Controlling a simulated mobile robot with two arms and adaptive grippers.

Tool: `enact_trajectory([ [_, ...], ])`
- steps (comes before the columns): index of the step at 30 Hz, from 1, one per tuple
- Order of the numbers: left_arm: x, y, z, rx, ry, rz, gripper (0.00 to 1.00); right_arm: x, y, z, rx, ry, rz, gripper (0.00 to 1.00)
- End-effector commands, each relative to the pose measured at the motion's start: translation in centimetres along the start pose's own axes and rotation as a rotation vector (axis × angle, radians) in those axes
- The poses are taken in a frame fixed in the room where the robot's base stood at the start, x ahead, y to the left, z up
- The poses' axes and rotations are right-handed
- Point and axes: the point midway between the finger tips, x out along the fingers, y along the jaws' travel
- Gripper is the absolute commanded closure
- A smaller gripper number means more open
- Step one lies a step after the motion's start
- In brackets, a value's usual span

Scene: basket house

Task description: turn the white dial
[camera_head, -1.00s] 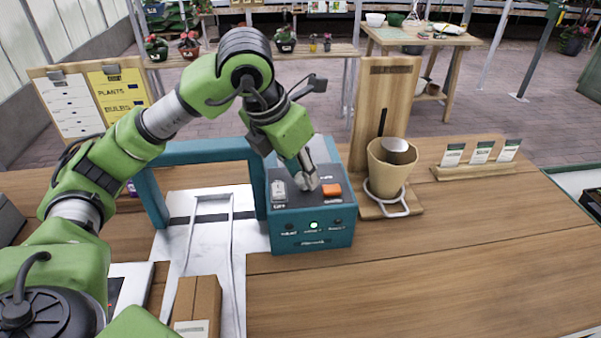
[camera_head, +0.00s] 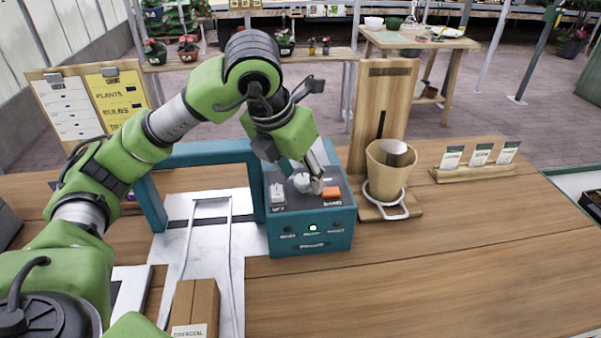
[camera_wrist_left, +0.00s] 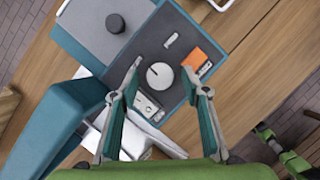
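The white dial (camera_wrist_left: 159,76) is a round knob with a dark pointer mark on the dark top panel of a teal control box (camera_head: 312,238). In the head view the dial (camera_head: 301,180) shows partly beside my left gripper (camera_head: 312,182). In the left wrist view my left gripper (camera_wrist_left: 164,78) is open, its two fingertips on either side of the dial with gaps to it. An orange button (camera_wrist_left: 196,61) lies right of the dial, near the right fingertip. A white rocker switch (camera_head: 278,192) is on the panel's left.
A teal arch (camera_head: 205,153) spans a metal track left of the box. A tan pot (camera_head: 388,170) stands in a wire ring on the right. A brown carton (camera_head: 195,305) lies at the front. The wooden table is clear at front right.

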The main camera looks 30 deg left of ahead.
Motion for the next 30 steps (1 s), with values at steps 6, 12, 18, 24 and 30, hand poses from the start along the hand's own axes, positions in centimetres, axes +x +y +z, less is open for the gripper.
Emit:
enact_trajectory([
  [6, 0.0, 0.0, 0.0, 0.001, 0.0, 0.0, 0.58, 0.0, 0.1, 0.0, -0.001, 0.0, 0.002, 0.6],
  [12, -0.8, 0.0, 0.1, 0.001, -0.002, 0.0, 0.58, 0.0, 0.5, 0.0, -0.003, 0.0, 0.006, 0.6],
  [18, -4.4, 0.0, 0.2, 0.001, -0.007, 0.0, 0.58, 0.0, 0.3, 0.0, -0.001, 0.0, 0.003, 0.6],
  [24, -8.2, 0.1, 0.2, 0.001, -0.005, 0.002, 0.58, 0.0, 0.2, 0.0, -0.001, 0.0, 0.003, 0.6],
  [30, -10.5, 0.1, 0.1, 0.001, -0.004, 0.002, 0.58, 0.0, 0.2, 0.0, -0.001, 0.0, 0.002, 0.6],
])
